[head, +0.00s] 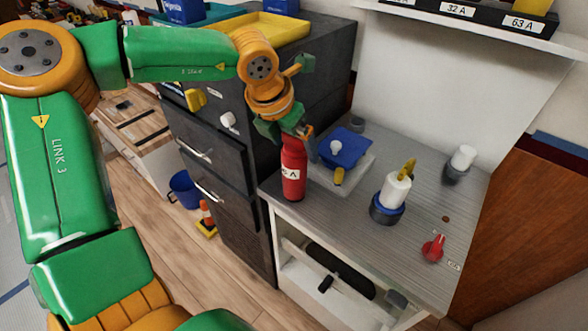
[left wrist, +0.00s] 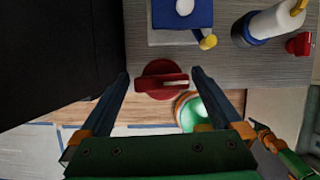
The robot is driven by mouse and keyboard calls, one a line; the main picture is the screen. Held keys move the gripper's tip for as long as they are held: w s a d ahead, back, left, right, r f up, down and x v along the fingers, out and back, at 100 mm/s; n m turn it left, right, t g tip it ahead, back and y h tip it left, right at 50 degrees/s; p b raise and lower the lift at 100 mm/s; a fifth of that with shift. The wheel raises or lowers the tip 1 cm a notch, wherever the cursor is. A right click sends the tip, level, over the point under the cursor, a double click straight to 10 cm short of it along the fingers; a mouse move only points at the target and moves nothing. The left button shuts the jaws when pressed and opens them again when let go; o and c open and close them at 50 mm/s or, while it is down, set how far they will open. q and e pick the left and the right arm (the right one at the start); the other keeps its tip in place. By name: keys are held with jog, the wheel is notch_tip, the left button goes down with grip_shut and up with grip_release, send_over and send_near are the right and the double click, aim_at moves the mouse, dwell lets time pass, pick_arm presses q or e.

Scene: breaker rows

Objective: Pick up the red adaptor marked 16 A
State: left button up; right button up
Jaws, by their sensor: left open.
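The red adaptor (head: 293,172) stands upright at the left front edge of the grey worktop (head: 405,235). It is a tall red cylinder with a white label, on which only the end, with an "A", can be read. My left gripper (head: 302,132) is just above its top, pointing down, and partly hides it. In the left wrist view the adaptor (left wrist: 160,88) appears from above as a red round top with a raised bar. It lies between the two open fingertips (left wrist: 161,74), with a gap on each side. My right gripper is not in view.
A blue-topped item on a pale tray (head: 354,182) with a yellow knob stands close behind. A white cylinder with a blue base (head: 393,196) and a small red piece (head: 433,248) stand to the right. A dark cabinet (head: 240,140) rises on the left.

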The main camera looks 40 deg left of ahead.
pick_arm(q)
jog(key=shift+w+d+f, duration=0.2)
jog(key=shift+w, duration=0.1)
jog(key=shift+s+a+r, duration=0.1)
jog(key=shift+s, duration=0.1)
jog(key=c, duration=0.9)
grip_shut()
jog(key=shift+w, duration=0.1)
